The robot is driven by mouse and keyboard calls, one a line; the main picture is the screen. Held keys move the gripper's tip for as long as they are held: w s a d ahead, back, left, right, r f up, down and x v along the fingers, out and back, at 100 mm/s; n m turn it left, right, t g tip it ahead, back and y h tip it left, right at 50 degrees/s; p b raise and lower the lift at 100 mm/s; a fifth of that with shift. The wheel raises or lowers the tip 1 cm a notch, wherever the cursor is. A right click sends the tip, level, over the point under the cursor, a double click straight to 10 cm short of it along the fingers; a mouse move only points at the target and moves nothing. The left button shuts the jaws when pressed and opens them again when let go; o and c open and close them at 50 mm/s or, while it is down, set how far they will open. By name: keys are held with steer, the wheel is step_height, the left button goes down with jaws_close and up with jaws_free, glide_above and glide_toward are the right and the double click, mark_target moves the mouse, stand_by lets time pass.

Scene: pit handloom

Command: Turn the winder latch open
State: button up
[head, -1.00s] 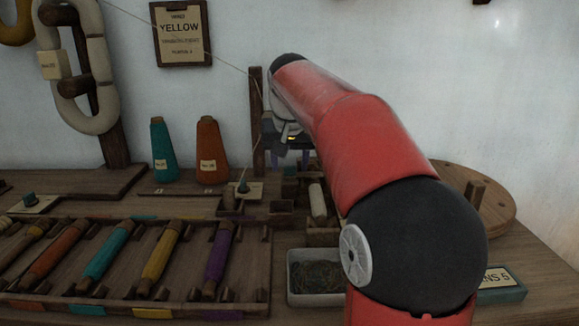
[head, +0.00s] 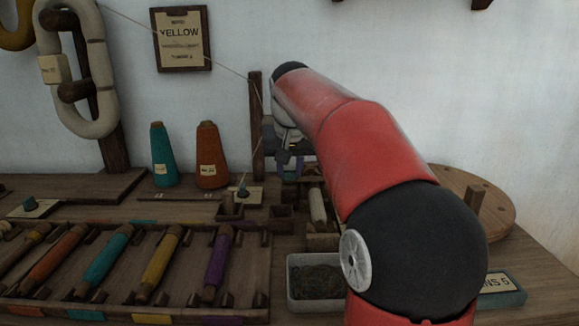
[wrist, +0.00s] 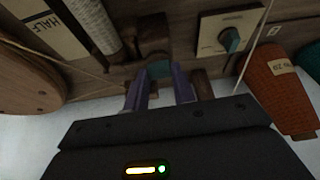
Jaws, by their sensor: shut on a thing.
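My gripper (wrist: 158,82) points at the winder, its two purple fingers shut on a small teal piece (wrist: 158,69), which I take to be the winder latch. The latch sits against a dark wooden block of the winder (wrist: 152,30). In the head view my gripper (head: 289,168) is low over the back of the bench, right of the upright wooden post (head: 256,125). There my arm and gripper hide the latch. How far the latch is turned is not clear.
A plate with a teal knob (wrist: 230,40) is close beside the gripper. An orange cone (head: 207,155) and a teal cone (head: 163,155) stand left of the post. A thread runs down near the gripper. A grey bin (head: 300,300) and bobbin rack (head: 130,312) lie nearer.

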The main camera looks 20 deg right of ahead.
steer(key=n+y+p, duration=0.1)
steer(key=n, duration=0.1)
steer(key=n+p, duration=0.1)
steer(key=n, duration=0.1)
steer(key=shift+d+r+y, duration=0.15)
steer(key=shift+y, duration=0.25)
steer(key=n+p, duration=0.1)
steer(key=n, duration=0.1)
steer(key=n+y+p, duration=0.1)
steer(key=n, duration=0.2)
steer(key=shift+d+y+p, duration=0.15)
steer(key=shift+y+p, duration=0.15)
steer(key=shift+p, duration=0.05)
steer(key=n+p, duration=0.1)
steer(key=n, duration=0.1)
steer(key=n+g+y+p, duration=0.1)
steer(key=n, duration=0.1)
steer(key=shift+w+y+p, duration=0.1)
steer(key=shift+y+p, duration=0.2)
steer(key=shift+w+d+n+g+y+p, duration=0.15)
steer(key=shift+n+g+p, duration=0.3)
steer(key=shift+n, duration=0.6)
steer(key=shift+s+a+n+g+y+p, duration=0.1)
steer(key=shift+n+g+y+p, duration=0.35)
steer(key=shift+n, duration=0.6)
steer(key=shift+h, duration=0.3)
steer(key=o, duration=1)
